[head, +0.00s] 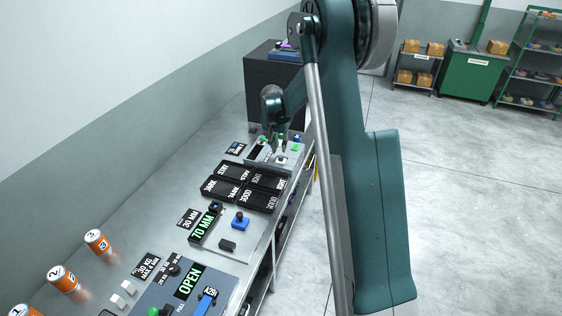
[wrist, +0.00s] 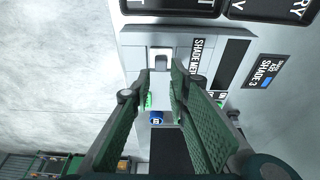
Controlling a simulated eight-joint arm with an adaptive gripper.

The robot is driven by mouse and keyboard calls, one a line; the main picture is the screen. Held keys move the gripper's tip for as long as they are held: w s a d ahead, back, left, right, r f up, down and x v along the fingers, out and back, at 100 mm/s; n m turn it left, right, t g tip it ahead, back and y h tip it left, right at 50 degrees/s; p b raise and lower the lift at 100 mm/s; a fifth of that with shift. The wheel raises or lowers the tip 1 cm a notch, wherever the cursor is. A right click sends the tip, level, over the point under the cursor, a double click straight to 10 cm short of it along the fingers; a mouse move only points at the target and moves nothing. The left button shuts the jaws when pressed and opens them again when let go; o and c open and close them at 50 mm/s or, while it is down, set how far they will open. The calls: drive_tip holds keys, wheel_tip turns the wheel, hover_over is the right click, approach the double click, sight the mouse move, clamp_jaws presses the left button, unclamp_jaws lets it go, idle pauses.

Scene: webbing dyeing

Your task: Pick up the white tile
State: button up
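The shade meter (head: 262,158) is a pale box at the far end of the bench, also in the wrist view (wrist: 201,63). A small whitish square piece (head: 282,161) sits at its right end; it looks like the white tile. In the head view my gripper (head: 278,149) is just above the meter, and contact cannot be told.
Black labelled trays (head: 221,187) lie nearer on the bench. A shade label (wrist: 262,72) lies right of the meter. A dark cabinet (head: 262,85) stands behind. Open floor (head: 470,210) lies right.

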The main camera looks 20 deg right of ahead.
sight(281, 156)
drive_tip(key=shift+x, duration=1)
drive_tip(key=shift+x, duration=2.6)
drive_tip(key=shift+a, duration=0.1)
drive_tip(key=c, duration=0.5)
